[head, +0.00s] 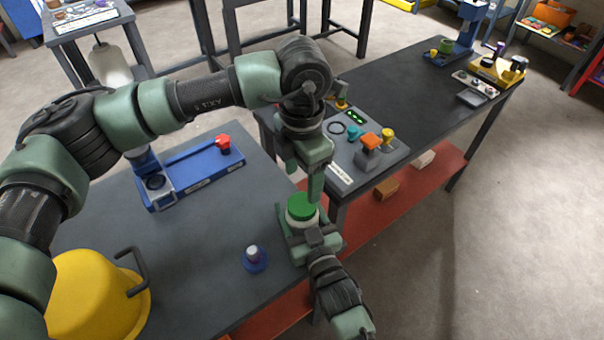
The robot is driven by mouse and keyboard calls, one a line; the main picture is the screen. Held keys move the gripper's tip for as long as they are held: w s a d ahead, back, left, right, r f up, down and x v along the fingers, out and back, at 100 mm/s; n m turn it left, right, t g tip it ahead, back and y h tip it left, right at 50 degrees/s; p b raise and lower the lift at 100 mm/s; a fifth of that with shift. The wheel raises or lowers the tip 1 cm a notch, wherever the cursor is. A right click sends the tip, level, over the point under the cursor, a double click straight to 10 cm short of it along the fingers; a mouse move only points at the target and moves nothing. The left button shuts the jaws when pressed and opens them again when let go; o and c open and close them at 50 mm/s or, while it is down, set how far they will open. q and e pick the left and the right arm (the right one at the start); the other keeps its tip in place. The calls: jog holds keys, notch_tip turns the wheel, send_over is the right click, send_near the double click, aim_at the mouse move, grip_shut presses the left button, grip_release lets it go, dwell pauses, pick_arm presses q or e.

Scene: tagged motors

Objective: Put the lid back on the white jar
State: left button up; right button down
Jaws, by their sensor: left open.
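The green lid (302,206) sits on top of the white jar (304,223) near the right edge of the dark table. It looks level, but I cannot tell whether it is fully seated. Only a little of the jar's white side shows. My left gripper (314,190) comes down from above, open, with its fingers just at or above the lid. My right gripper (306,236) comes from below in the picture and is around the jar, seemingly shut on it. Its fingertips are partly hidden by the lid and jar.
A blue fixture with a red knob (222,142) lies at the table's back. A small blue-based peg (254,257) stands left of the jar. A yellow rounded object with a dark handle (95,295) is at front left. A grey control panel (368,150) lies beyond the jar.

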aim_at(302, 204)
pick_arm(q)
jog(key=shift+n, duration=0.4)
jog(key=shift+f, duration=3.95)
jog(key=c, duration=1.3)
jog(key=o, duration=1.6)
jog(key=shift+o, duration=0.2)
notch_tip(302, 204, up, 12)
